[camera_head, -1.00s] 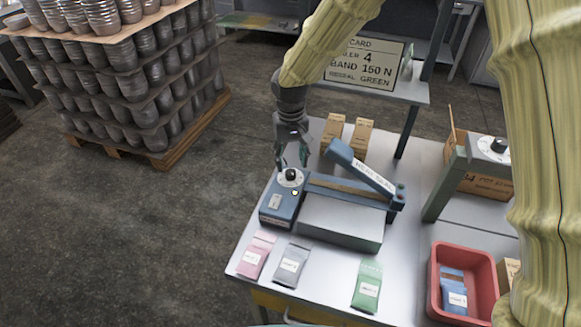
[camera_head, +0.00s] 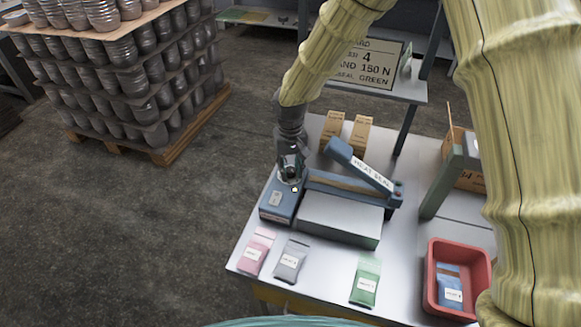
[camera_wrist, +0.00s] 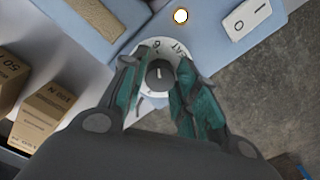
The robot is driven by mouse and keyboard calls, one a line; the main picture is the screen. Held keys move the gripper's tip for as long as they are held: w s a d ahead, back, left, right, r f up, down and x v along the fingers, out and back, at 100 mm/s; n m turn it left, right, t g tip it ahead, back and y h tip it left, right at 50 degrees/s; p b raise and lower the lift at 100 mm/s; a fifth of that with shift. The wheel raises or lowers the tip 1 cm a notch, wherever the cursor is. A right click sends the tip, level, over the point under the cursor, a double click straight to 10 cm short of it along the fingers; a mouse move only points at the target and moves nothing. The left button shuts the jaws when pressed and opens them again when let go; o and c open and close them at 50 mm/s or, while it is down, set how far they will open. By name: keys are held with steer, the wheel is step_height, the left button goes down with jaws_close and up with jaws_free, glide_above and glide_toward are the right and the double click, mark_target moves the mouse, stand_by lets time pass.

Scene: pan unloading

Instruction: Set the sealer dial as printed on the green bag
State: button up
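The blue heat sealer (camera_head: 279,203) stands at the table's left side with its labelled arm (camera_head: 365,172) raised. Its dial (camera_wrist: 160,74) has a dark knob with a light line on a white scale; the numbers are partly covered and hard to read. My gripper (camera_head: 289,176) is down over the dial, hiding most of it in the head view. In the wrist view my gripper (camera_wrist: 157,68) is open, its green fingers on either side of the knob, contact unclear. The green bag (camera_head: 366,283) lies at the front; its label is too small to read.
A pink bag (camera_head: 256,251) and a grey bag (camera_head: 291,260) lie left of the green one. A red bin (camera_head: 434,290) holds a blue bag. A card (camera_head: 369,65) shows "4", "150 N" and "GREEN". A small lamp (camera_wrist: 180,15) glows beside the dial.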

steer(key=c, duration=0.4)
steer(key=shift+n, duration=0.4)
steer(key=n, duration=0.4)
steer(key=shift+n, duration=0.3)
steer(key=n+p, duration=0.1)
steer(key=n, duration=0.3)
steer(key=n+p, duration=0.1)
steer(key=n, duration=0.4)
steer(key=shift+r+n, duration=0.1)
steer(key=shift+n, duration=0.3)
steer(key=shift+n+p, duration=0.45)
steer(key=shift+n, duration=1.85)
